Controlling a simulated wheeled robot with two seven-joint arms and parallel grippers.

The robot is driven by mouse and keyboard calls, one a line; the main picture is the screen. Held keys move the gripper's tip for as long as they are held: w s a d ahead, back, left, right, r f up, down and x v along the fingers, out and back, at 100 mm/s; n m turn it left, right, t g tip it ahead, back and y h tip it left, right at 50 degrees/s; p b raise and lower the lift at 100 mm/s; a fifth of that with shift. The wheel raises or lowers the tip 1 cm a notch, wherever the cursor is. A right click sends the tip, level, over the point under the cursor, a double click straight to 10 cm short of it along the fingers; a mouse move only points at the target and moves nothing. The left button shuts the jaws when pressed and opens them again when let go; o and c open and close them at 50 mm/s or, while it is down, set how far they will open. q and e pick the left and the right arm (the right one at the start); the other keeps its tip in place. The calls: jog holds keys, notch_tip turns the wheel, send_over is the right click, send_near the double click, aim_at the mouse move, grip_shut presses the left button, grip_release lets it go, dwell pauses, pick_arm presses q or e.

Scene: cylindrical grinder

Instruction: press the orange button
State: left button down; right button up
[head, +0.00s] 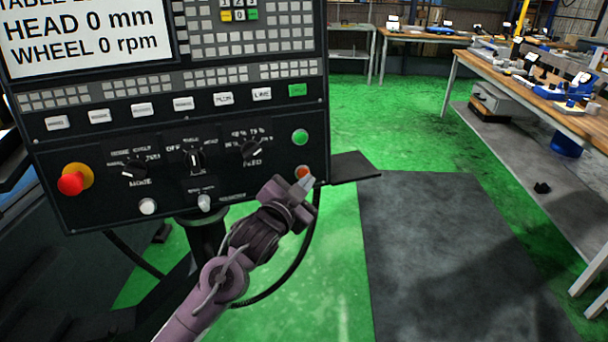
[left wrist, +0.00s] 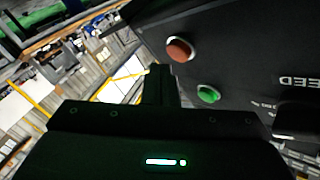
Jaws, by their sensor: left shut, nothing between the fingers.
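The orange button (head: 302,172) sits at the lower right corner of the dark control panel (head: 110,190), below a green button (head: 299,137). My left gripper (head: 304,186) is shut and empty, its fingertips just below the orange button and overlapping its lower edge in the head view. In the left wrist view the orange button (left wrist: 179,50) shows up and right of the shut fingers (left wrist: 159,72), with the green button (left wrist: 208,94) lower right. A gap shows between fingers and orange button there; whether the tips touch the panel I cannot tell. My right gripper is out of view.
A red emergency knob (head: 72,182) sits at the panel's lower left, with rotary dials between. A screen (head: 85,35) is above. A small dark shelf (head: 350,166) juts out right of the panel. A workbench (head: 540,90) stands at the right; a dark mat (head: 450,250) covers the floor.

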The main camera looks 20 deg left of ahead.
pick_arm(q)
jog(key=shift+w+a, duration=0.1)
jog(key=shift+w+a, duration=0.15)
jog(key=shift+w, duration=0.1)
jog(key=shift+w+a+f+p, duration=0.15)
jog(key=shift+w+a+p, duration=0.15)
dwell(0.9)
dwell(0.4)
jog(key=shift+s+d, duration=0.55)
jog(key=shift+s, duration=0.1)
jog(key=s+d, duration=0.1)
jog(key=s, duration=0.1)
jog(key=s+d+r+p, duration=0.1)
jog(key=d, duration=0.1)
jog(key=shift+s+r, duration=0.1)
jog(key=shift+s, duration=0.3)
